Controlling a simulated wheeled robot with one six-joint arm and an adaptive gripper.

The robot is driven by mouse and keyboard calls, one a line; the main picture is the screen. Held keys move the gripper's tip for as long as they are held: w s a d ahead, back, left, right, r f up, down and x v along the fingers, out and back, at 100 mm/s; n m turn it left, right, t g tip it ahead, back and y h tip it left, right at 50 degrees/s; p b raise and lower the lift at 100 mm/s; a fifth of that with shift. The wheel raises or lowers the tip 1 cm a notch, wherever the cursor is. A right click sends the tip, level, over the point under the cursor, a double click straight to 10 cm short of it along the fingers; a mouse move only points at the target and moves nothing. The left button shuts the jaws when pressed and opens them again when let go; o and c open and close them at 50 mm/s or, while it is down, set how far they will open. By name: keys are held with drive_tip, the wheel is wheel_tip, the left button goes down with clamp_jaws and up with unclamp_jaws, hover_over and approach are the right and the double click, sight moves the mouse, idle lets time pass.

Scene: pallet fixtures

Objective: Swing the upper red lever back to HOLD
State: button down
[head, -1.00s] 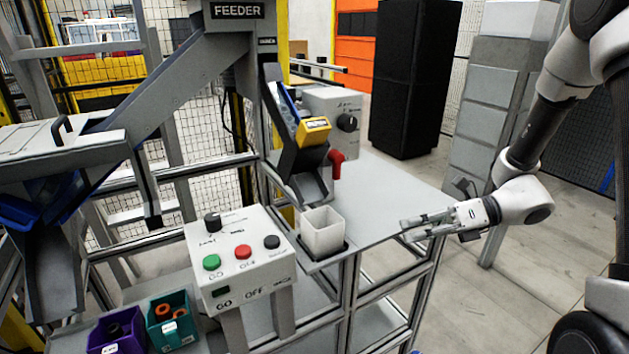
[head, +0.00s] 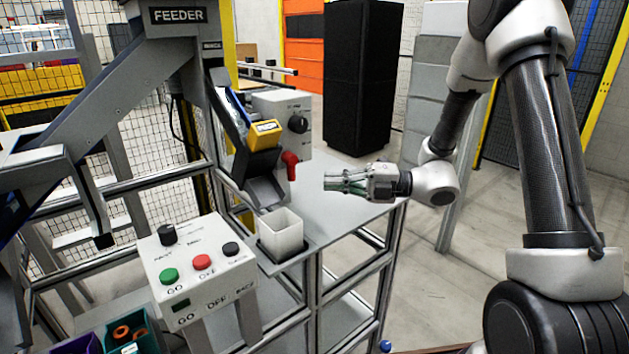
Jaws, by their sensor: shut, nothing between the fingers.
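The red lever (head: 290,164) stands by the lower end of the feeder chute, at the near side of the grey box with a black knob. Its lettering and its HOLD mark cannot be read here. My gripper (head: 328,181) is shut and empty, over the grey table (head: 340,207), pointing left. Its fingertips are a short way right of the red lever and apart from it.
A white open bin (head: 281,232) stands at the chute's foot. A button panel (head: 203,265) is at front left. The table right of the bin is clear.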

sight(290, 166)
drive_tip(key=a, duration=0.3)
drive_tip(key=w+a, duration=0.1)
drive_tip(key=a, duration=0.5)
drive_tip(key=shift+w, duration=0.25)
